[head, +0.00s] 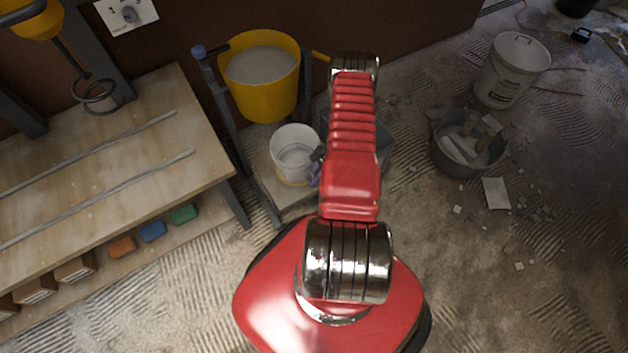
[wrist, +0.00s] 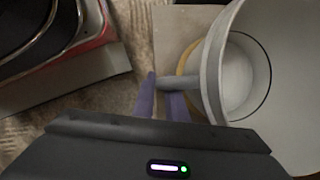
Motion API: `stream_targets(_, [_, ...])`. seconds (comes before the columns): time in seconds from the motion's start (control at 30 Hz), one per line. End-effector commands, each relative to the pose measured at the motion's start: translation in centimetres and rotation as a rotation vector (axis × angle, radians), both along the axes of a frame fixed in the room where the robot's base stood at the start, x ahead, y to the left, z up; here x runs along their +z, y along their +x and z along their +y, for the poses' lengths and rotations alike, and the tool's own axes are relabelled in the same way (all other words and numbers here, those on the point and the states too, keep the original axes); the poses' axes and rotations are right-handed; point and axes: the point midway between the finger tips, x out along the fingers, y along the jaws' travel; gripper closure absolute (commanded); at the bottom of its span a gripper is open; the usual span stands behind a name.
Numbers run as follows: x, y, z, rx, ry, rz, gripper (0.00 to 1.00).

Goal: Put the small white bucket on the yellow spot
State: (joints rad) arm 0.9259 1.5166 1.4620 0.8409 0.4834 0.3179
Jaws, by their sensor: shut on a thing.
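The small white bucket (head: 292,150) is upright over a pale board below the large yellow bucket; it fills the right of the wrist view (wrist: 292,80). My gripper (head: 317,166) is at its right side in the head view. In the wrist view, its purple fingers (wrist: 160,100) are shut on a grey bar at the bucket's side. A curved edge of the yellow spot (wrist: 187,60) shows beside the bucket in the wrist view; the bucket hides the rest. I cannot tell whether the bucket's base touches the board.
The large yellow bucket (head: 262,80) hangs in a stand just behind. A wooden bench (head: 100,150) is at the left. A tall white bucket (head: 512,75) and a grey tub of rubble (head: 462,160) stand at the right. Floor in the lower right is mostly open, with scattered chips.

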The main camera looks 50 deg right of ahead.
Motion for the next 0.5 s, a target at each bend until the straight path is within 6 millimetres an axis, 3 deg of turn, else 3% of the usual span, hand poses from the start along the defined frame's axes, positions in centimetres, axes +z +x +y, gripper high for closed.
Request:
stream_targets(0.43, [-0.7, 0.03, -0.01, 0.001, 0.0, 0.0, 1.0])
stream_targets(0.47, [-0.7, 0.01, 0.02, 0.0, 0.0, 0.0, 0.86])
stream_targets(0.5, [-0.68, 0.01, 0.02, 0.0, 0.0, 0.0, 0.83])
